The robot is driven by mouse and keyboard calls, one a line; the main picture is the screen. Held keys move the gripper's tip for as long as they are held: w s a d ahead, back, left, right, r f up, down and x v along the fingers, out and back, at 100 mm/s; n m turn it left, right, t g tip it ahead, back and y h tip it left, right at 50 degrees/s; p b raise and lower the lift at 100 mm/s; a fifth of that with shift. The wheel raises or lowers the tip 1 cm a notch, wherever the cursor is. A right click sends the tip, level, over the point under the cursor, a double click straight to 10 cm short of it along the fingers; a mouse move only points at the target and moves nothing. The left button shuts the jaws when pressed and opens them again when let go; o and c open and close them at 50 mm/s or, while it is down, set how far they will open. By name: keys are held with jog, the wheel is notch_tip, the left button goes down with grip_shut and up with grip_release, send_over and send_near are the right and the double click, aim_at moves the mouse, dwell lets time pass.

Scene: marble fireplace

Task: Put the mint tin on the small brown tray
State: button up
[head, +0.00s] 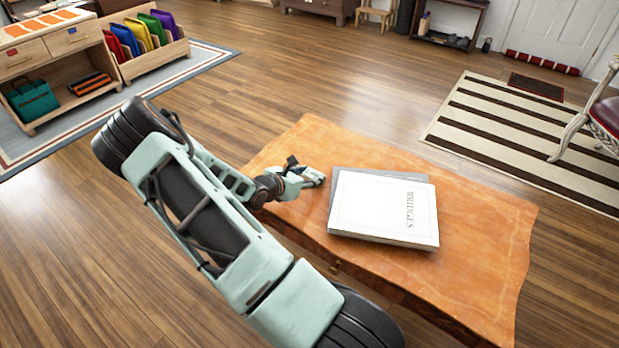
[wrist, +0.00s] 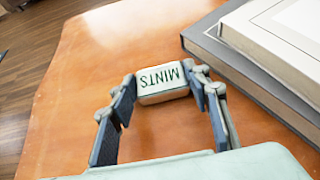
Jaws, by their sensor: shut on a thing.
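The mint tin (wrist: 163,84) is a small pale box with a green rim and the word MINTS on its lid, upside down in the wrist view. My gripper (wrist: 161,75) is shut on it, one finger on each side. In the head view my gripper (head: 314,178) is over the wooden table, just left of the books; the tin is hard to make out there. I cannot tell whether the tin touches the tabletop. I do not see a small brown tray in either view.
A thick white book (head: 385,210) lies on a grey book (wrist: 238,66) on the table, close to the right of my gripper. The table's (head: 480,255) right end is bare. A shelf unit with coloured folders (head: 130,38) stands far left.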

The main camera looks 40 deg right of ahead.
jog(key=shift+f, duration=0.2)
jog(key=o, duration=1.2)
jog(key=shift+r, duration=0.1)
jog(key=shift+c, duration=0.2)
jog(key=shift+r, duration=0.1)
